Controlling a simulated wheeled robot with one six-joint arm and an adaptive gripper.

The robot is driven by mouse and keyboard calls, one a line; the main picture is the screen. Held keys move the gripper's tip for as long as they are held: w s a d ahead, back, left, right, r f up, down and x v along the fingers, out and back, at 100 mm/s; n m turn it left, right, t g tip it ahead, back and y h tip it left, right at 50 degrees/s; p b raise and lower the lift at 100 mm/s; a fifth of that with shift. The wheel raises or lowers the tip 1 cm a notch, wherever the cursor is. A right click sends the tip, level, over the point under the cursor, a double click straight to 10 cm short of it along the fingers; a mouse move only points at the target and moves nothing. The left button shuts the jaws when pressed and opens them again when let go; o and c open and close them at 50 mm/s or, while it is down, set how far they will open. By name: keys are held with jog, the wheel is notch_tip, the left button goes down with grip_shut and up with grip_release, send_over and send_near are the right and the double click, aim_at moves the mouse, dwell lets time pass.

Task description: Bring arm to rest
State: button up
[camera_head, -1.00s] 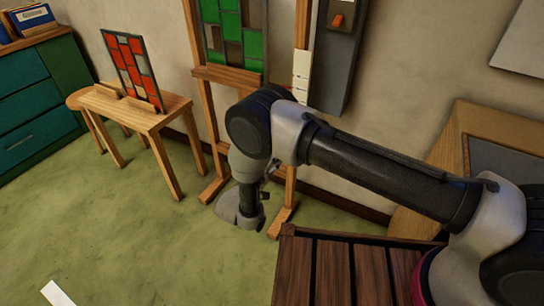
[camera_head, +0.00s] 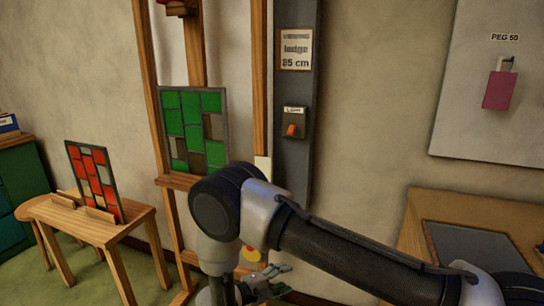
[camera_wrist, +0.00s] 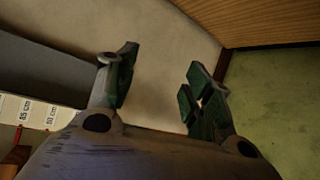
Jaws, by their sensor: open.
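My arm (camera_head: 330,245) stretches from the lower right to the middle of the head view, with its end bent downward. My gripper (camera_head: 262,285) hangs low in front of the wooden easel, partly cut off by the bottom edge. In the wrist view my gripper (camera_wrist: 160,72) has its two dark green finger pads spread wide apart. Nothing is between them; bare wall shows in the gap.
A green leaded panel (camera_head: 190,125) stands on the easel (camera_head: 175,182). A red leaded panel (camera_head: 95,180) stands on a small wooden table (camera_head: 105,232) at left. A grey post (camera_head: 297,165) carries an orange switch (camera_head: 291,130). A pegboard (camera_head: 470,120) holds a pink tag (camera_head: 499,90).

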jog(key=s+d+r+m+g+y, duration=0.1)
jog(key=s+d+r+g+y, duration=0.4)
jog(key=d+r, duration=0.55)
jog(key=s+d+r+m+g, duration=0.1)
jog(key=s+d+r+g, duration=0.2)
jog(key=d+r+g, duration=0.75)
jog(key=s+d+r+m+t+y, duration=0.3)
jog(key=s+d+r+m+t, duration=0.1)
jog(key=r, duration=0.7)
jog(key=s+d+r+m+t+y, duration=0.3)
jog(key=s+d+r+t, duration=0.3)
jog(key=s+d+r, duration=0.2)
notch_tip(320, 180, up, 3)
jog(key=s+m, duration=0.1)
jog(key=s, duration=0.1)
jog(key=shift+s+d+m+t+y, duration=0.3)
jog(key=shift+m+t+y, duration=0.05)
jog(key=shift+m+y, duration=0.05)
